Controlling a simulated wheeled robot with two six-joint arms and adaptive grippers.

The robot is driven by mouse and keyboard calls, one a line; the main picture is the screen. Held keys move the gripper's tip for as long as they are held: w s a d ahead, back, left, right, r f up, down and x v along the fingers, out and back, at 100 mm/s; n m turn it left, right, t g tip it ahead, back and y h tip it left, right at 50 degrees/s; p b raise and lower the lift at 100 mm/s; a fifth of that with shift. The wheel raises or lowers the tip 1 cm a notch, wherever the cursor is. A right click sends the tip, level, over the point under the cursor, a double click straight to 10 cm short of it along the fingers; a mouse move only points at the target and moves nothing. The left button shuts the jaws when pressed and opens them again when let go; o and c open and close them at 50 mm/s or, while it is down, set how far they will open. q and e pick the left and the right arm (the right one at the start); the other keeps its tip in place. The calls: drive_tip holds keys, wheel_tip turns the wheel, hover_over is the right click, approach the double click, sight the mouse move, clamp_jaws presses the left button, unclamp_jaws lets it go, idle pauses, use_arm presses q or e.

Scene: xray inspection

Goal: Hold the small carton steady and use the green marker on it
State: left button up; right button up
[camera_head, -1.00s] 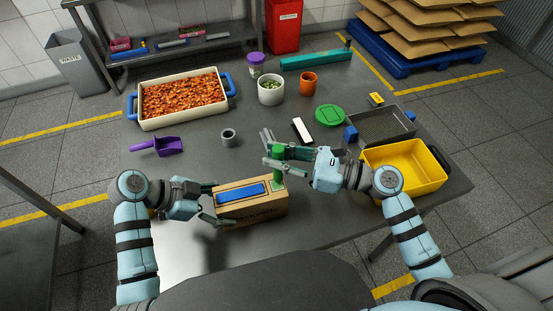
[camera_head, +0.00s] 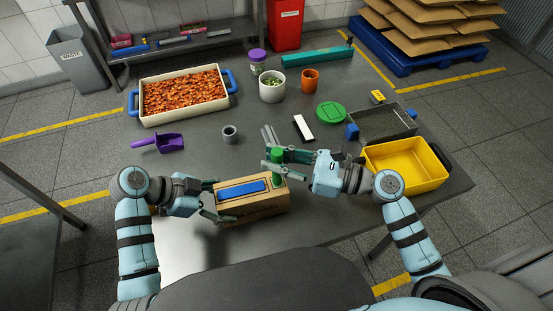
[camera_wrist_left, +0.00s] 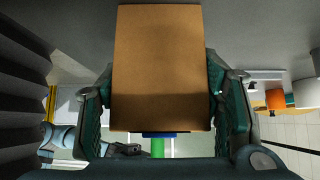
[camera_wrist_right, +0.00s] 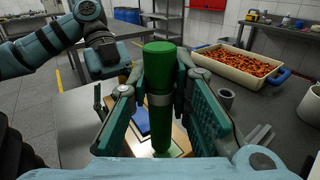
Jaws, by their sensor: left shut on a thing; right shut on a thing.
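The small brown carton (camera_head: 255,205) sits on the table's near side with a blue panel (camera_head: 241,188) on its top. My left gripper (camera_head: 212,200) is shut on the carton from its left end; the brown face fills the left wrist view (camera_wrist_left: 160,65) between the fingers. My right gripper (camera_head: 275,158) is shut on the green marker (camera_head: 277,156), above the carton's right end. The marker is roughly upright, and its body shows between the fingers in the right wrist view (camera_wrist_right: 159,75). Its lower end is over a green patch on the top; I cannot tell whether they touch.
A yellow bin (camera_head: 405,183) and a grey mesh tray (camera_head: 385,139) stand to the right. A black-and-white block (camera_head: 303,128), a grey cup (camera_head: 229,134) and a purple scoop (camera_head: 158,143) lie beyond the carton. The table left of the scoop is clear.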

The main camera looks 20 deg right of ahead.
drive_tip(key=shift+w+d, duration=0.45)
drive_tip(key=shift+w, duration=0.3)
wheel_tip(320, 180, up, 7)
idle(0.4)
use_arm(q)
drive_tip(key=o, duration=1.5)
